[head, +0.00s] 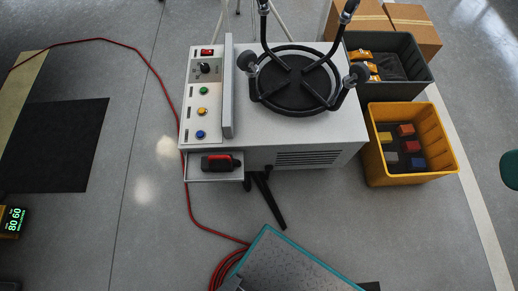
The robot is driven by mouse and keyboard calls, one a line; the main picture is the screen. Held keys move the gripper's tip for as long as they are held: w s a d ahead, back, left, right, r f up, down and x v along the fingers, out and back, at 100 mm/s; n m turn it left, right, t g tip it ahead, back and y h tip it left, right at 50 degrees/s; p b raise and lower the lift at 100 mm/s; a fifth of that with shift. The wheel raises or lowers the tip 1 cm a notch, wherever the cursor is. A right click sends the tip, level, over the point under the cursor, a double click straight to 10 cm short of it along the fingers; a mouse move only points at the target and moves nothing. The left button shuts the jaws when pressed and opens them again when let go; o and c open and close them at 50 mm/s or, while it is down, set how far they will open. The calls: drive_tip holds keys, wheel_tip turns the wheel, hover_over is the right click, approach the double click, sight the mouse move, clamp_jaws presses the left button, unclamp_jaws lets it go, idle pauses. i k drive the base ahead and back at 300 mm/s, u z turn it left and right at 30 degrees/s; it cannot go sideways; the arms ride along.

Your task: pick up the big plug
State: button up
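A black and red plug-like block (218,162), likely the big plug, sits on a small pale ledge (216,177) at the front left of a white box-shaped unit (318,137).
The unit carries a button panel (202,95) and a black ring frame with raised arms (293,82). A yellow crate (376,165) and a grey crate (421,85) stand at right. A red cable (160,80) crosses the floor. A teal-edged panel (290,268) is in front.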

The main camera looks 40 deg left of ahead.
sight(215, 163)
drive_tip(key=z, duration=0.95)
drive_tip(key=k, duration=0.7)
drive_tip(key=u, duration=1.65)
